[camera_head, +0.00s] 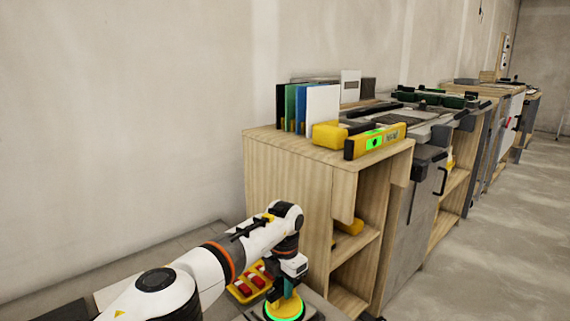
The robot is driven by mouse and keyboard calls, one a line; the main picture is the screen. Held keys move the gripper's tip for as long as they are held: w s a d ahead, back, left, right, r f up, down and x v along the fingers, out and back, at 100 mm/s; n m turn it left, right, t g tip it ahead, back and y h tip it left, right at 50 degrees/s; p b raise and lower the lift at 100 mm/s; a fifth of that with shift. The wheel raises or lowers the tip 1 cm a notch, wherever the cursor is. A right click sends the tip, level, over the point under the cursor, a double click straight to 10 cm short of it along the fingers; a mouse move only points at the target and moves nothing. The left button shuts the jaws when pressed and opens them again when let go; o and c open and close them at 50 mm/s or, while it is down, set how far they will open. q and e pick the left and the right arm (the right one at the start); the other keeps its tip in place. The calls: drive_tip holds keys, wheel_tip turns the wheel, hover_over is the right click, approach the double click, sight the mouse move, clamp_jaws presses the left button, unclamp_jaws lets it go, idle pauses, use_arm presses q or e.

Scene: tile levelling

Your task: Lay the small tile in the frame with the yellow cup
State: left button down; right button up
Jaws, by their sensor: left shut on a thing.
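My left arm comes in from the left. Its gripper (288,284) is at the bottom of the view, pointing down and shut on the yellow cup (270,305). The cup is round, with a bright green ring around its lower part. It is low over a grey surface with a dark patch beside it, cut off by the bottom edge. I cannot tell whether a small tile is under the cup, or make out the frame. My right gripper is not in view.
A yellow tray with red items (243,290) lies just left of the cup. A wooden cabinet (285,185) stands close behind my gripper. On it are upright coloured boards (322,105) and a yellow level (376,141) with a green display. More cabinets run right.

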use_arm(q)
drive_tip(key=shift+f+b, duration=0.3)
idle(0.8)
drive_tip(key=shift+f+b, duration=0.5)
drive_tip(key=shift+f, duration=0.05)
idle(0.3)
drive_tip(key=c, duration=1.2)
unclamp_jaws()
